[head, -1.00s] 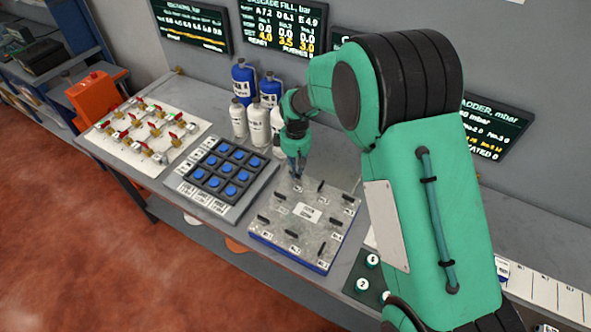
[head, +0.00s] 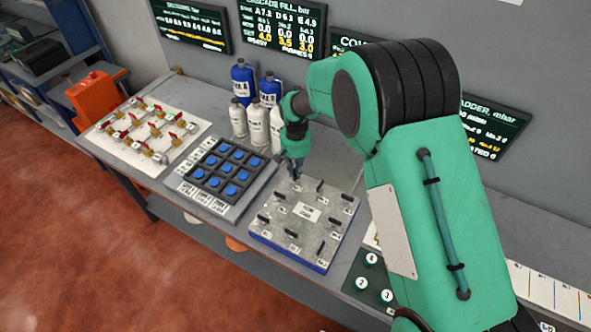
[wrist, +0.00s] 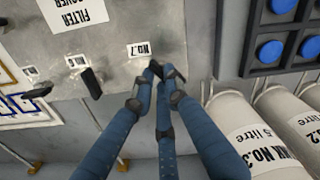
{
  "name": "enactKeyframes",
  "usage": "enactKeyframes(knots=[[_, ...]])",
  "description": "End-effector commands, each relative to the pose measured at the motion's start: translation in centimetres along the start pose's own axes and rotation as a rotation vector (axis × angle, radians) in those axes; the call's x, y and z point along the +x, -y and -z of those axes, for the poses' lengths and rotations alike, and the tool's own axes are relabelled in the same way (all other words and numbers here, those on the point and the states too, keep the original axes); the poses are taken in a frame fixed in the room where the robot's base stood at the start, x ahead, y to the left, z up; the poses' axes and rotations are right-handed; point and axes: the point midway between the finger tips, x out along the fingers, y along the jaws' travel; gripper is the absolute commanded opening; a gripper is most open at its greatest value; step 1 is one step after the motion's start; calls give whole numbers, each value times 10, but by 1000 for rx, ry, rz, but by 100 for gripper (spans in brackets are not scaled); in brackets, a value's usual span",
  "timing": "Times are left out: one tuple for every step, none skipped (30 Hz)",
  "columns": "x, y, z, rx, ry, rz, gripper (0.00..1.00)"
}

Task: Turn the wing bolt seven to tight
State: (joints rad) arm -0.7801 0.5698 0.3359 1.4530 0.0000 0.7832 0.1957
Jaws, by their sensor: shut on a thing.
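The metal filter cover plate (head: 283,233) lies on the bench with several black wing bolts around it. In the wrist view the cover (wrist: 110,75) shows upside down with a "No.7" label (wrist: 139,50). Wing bolt seven (wrist: 179,75) is beside that label, mostly hidden by my fingers. My gripper (wrist: 160,74) is shut on the bolt, its blue fingers coming together around it. In the head view my gripper (head: 296,178) is at the cover's back edge. Wing bolt six (wrist: 92,83) stands apart, to the left in the wrist view. How tight bolt seven is cannot be told.
A blue-button panel (head: 228,174) is left of the cover. White bottles (head: 258,127) and blue bottles (head: 243,76) stand close behind my gripper. A board of red-handled valves (head: 145,131) is at far left. Screens (head: 279,26) hang on the wall.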

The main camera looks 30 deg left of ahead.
Motion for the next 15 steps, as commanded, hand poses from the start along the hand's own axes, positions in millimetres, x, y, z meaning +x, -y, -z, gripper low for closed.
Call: enactKeyframes(knots=[[0,0,0,44,0,0,0],[0,0,0,72,0,0,0],[-1,0,0,110,-1,0,0],[-1,0,0,138,-1,0,0],[-1,0,0,166,-1,0,0],[-1,0,-1,202,-1,0,0],[-1,0,-1,228,0,0,0],[-1,0,-1,252,0,0,0],[-1,0,-1,285,0,0,0],[-1,0,-1,308,-1,0,0],[-1,0,-1,330,-1,0,0],[-1,0,-1,358,-1,0,0],[-1,0,-1,376,-1,0,0],[-1,0,-1,394,-1,0,0],[-1,0,-1,416,-1,1,0]])
